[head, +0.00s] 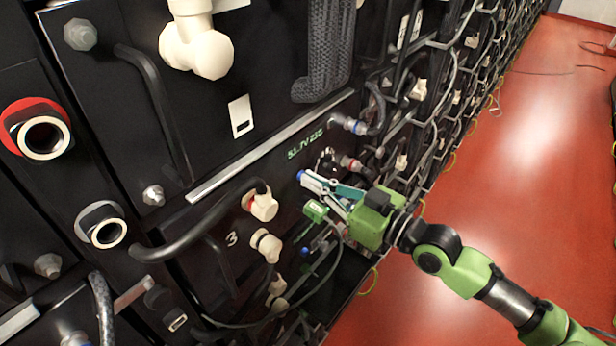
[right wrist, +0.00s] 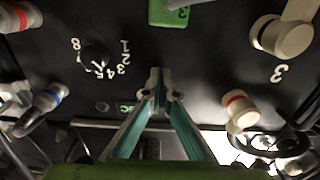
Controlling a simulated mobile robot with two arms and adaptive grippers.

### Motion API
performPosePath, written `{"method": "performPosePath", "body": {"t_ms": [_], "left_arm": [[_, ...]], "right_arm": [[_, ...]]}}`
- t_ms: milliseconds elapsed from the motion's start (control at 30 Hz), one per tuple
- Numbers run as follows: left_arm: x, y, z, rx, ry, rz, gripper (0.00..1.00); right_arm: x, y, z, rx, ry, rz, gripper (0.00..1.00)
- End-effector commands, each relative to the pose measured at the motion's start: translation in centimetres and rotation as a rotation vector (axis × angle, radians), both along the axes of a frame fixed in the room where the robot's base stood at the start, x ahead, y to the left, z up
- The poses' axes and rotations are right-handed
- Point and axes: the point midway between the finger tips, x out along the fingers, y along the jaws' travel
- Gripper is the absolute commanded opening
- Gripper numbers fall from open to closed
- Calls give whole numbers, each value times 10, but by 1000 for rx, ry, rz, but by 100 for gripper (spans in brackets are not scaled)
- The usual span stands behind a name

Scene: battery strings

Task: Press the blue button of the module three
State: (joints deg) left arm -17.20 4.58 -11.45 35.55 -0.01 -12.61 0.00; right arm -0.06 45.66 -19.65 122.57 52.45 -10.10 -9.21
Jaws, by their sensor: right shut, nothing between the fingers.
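Module three is the black panel marked with a white 3 (head: 232,238); the 3 also shows upside down in the right wrist view (right wrist: 278,72). My right gripper (head: 308,182) comes in from the right, its fingers shut and empty, pointing at this panel below the green voltage display (head: 305,144). A small blue spot (head: 300,174), apparently the blue button, shows right at the fingertips; I cannot tell whether they touch it. In the right wrist view the shut fingertips (right wrist: 155,78) are over the panel, and no blue button shows there, perhaps hidden by them. My left gripper is not in view.
A green block (head: 315,210) sits just below the fingers. White connectors (head: 262,203) and black cables stick out left of the gripper. A numbered knob (right wrist: 94,58) is beside the fingertips in the wrist view.

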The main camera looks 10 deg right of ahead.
Motion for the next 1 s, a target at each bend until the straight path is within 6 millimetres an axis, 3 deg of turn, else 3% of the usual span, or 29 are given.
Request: {"method": "performPosePath", "body": {"t_ms": [1000], "left_arm": [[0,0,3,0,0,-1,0]], "right_arm": [[-58,-45,-1,-3,3,-1,0]]}}
